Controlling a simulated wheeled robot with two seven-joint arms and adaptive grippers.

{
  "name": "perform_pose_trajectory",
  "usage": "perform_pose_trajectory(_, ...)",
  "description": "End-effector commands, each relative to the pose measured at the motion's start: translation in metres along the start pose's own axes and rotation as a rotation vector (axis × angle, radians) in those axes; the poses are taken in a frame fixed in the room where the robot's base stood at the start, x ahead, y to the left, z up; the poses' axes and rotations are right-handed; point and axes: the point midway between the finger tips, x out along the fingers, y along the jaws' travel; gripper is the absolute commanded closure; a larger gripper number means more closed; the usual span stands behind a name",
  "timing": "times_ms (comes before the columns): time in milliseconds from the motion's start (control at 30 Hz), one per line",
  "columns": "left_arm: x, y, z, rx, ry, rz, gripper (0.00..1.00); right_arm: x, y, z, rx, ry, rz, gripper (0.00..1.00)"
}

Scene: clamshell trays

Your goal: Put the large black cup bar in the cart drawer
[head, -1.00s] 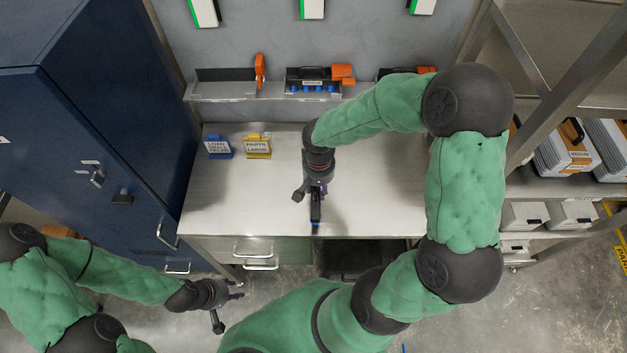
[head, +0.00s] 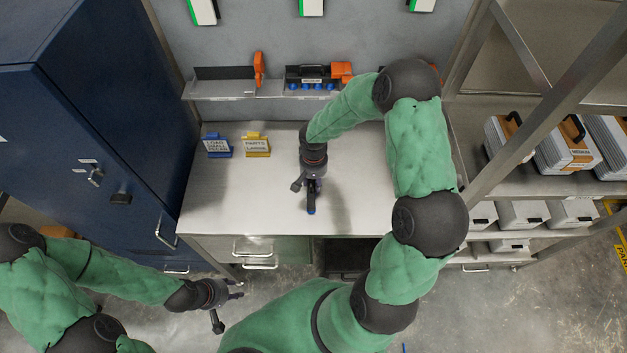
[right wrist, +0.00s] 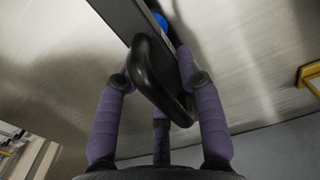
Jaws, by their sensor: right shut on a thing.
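My right gripper (head: 312,190) is over the middle of the steel table and shut on the black cup bar (head: 311,202). In the right wrist view the fingers (right wrist: 160,95) close around the loop handle of the bar (right wrist: 125,14), and a blue cup shows at its side. Much of the bar is hidden by the gripper in the head view. My left gripper (head: 236,289) is open and empty, low at the left in front of the table. Drawers with metal handles (head: 255,251) sit under the table's left part; I cannot tell which is the cart drawer.
A blue sign (head: 217,147) and a yellow sign (head: 256,146) stand at the table's back left. A wall shelf holds another black bar with blue cups (head: 310,77) and orange pieces. A tall blue cabinet (head: 90,110) stands left, a shelf rack right.

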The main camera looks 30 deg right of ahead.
Motion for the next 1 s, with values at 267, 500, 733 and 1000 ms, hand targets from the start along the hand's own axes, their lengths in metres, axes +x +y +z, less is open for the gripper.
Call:
perform_pose_trajectory(267,0.001,0.000,0.000,0.000,0.000,0.000,0.60,0.001,0.000,-0.001,0.001,0.002,-0.001,1.00)
perform_pose_trajectory(500,0.003,-0.001,0.000,0.000,0.000,0.000,0.60,0.004,0.000,0.000,0.000,0.001,0.000,0.39)
perform_pose_trajectory(733,0.003,-0.001,0.000,0.000,0.000,0.000,0.60,0.004,0.000,0.000,0.000,0.001,0.000,0.39)
perform_pose_trajectory(1000,-0.002,0.001,0.000,0.000,0.000,0.000,0.60,-0.008,0.000,-0.001,0.001,0.005,-0.001,0.39)
